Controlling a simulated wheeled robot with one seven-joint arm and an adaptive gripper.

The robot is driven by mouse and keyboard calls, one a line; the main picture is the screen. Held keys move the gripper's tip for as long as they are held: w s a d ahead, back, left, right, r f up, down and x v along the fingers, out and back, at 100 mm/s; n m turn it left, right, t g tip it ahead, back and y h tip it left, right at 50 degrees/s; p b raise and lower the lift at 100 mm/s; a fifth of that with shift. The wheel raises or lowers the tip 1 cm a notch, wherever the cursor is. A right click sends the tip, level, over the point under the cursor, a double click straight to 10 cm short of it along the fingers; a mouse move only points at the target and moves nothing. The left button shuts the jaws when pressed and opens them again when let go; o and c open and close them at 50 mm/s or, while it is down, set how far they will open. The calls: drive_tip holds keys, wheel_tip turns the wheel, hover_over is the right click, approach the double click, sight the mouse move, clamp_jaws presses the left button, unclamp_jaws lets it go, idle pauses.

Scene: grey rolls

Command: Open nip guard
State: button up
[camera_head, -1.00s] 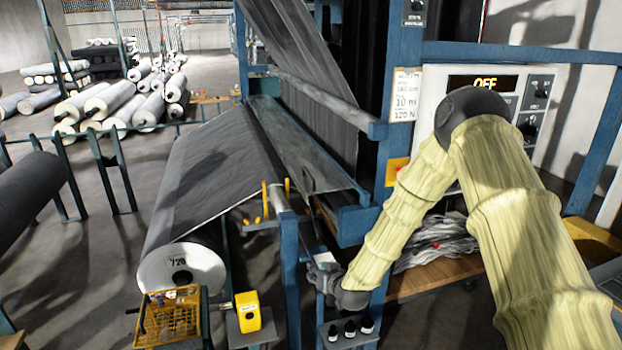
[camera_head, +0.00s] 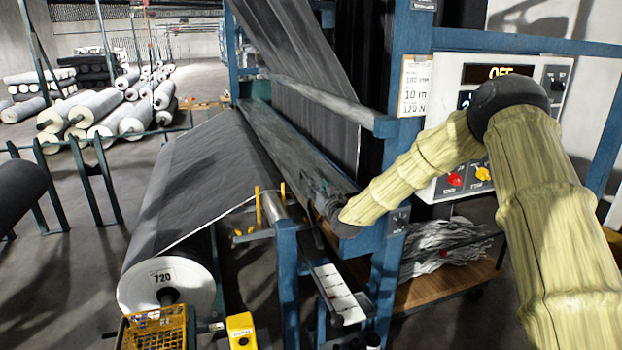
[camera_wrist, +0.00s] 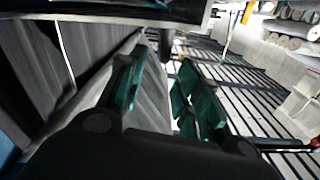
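The nip guard seems to be the long dark grey-green panel (camera_head: 285,135) running along the machine front, below the hanging grey web; its hinge and exact position are unclear. My gripper (camera_head: 318,190) is at the near end of this panel, close to the blue frame, and partly hidden by my sleeved wrist. In the wrist view my gripper (camera_wrist: 164,65) has its two green-padded fingers apart. A grey strip shows beyond the gap between them. I cannot tell whether either finger touches the guard.
A control panel (camera_head: 448,188) reading OFF stands at right behind my arm. A blue post (camera_head: 287,280), yellow hooks (camera_head: 258,207) and a narrow white-marked tray (camera_head: 340,292) are near the gripper. A large grey roll (camera_head: 165,285) marked 720 lies left.

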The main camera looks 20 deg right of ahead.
drive_tip(key=w, duration=0.1)
drive_tip(key=w+p, duration=0.1)
drive_tip(key=w, duration=0.1)
drive_tip(key=w+f, duration=0.1)
drive_tip(key=w, duration=0.1)
drive_tip(key=shift+w+a, duration=0.15)
drive_tip(key=shift+a, duration=0.2)
drive_tip(key=shift+w+r+p, duration=0.3)
drive_tip(key=shift+w+p, duration=0.2)
drive_tip(key=shift+w, duration=0.15)
drive_tip(key=shift+w+a+f, duration=0.1)
drive_tip(key=shift+w+f, duration=0.05)
drive_tip(key=shift+w, duration=0.4)
drive_tip(key=shift+w+a+f, duration=0.1)
drive_tip(key=shift+w, duration=0.45)
drive_tip(key=shift+d+p, duration=0.2)
drive_tip(key=shift+p, duration=0.1)
